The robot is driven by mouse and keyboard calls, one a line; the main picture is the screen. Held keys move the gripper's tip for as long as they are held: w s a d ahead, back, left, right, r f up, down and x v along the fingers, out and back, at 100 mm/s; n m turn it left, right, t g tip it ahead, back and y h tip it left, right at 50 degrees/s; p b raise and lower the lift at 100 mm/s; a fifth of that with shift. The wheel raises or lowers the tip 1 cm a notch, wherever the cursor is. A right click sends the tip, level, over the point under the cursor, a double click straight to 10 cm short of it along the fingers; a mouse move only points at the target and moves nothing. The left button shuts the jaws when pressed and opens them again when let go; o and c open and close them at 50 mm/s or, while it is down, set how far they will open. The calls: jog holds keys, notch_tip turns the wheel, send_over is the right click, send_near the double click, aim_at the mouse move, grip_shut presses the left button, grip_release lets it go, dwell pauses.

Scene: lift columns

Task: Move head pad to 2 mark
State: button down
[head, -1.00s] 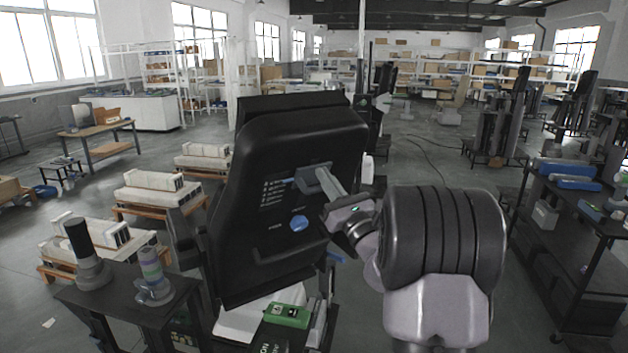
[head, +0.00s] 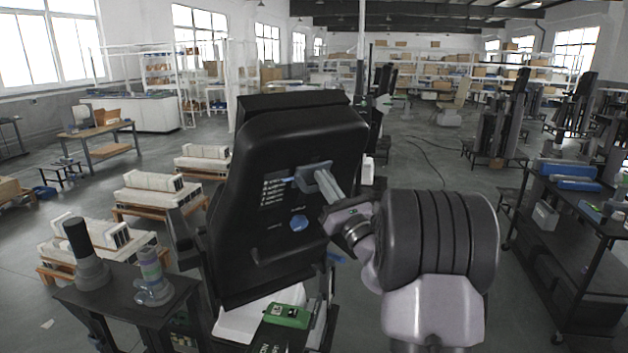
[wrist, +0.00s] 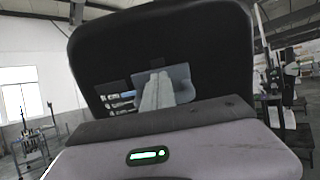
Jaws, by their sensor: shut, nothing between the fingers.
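The head pad appears to be the tall black padded panel (head: 320,140) in the middle of the head view; its top fills the upper wrist view (wrist: 205,45). Its face bears a column of small white marks (head: 272,192), too small to read. A blue-grey plate (head: 309,172) sits right of the marks and also shows in the wrist view (wrist: 180,75). My gripper (head: 326,186) is shut and empty, its fingers in front of the plate. The fingers (wrist: 156,94) overlap the plate there; I cannot tell whether they touch it. A blue knob (head: 299,223) is below.
A small dark table (head: 120,287) with two upright grey-based fixtures stands at left. A green box (head: 287,316) lies below the panel. A black shelf cart (head: 575,225) stands at right.

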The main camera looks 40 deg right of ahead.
notch_tip(320, 180, down, 6)
jog(key=w+b, duration=0.3)
dwell(3.6)
jog(key=shift+d+r, duration=0.1)
jog(key=shift+r, duration=0.05)
jog(key=shift+s+r, duration=0.45)
jog(key=shift+r, duration=0.25)
jog(key=shift+s+f, duration=0.25)
jog(key=shift+f, duration=0.05)
jog(key=b, duration=0.6)
send_near(311, 182)
jog(key=v, duration=0.4)
jog(key=shift+w+r, duration=0.15)
jog(key=shift+r, duration=0.1)
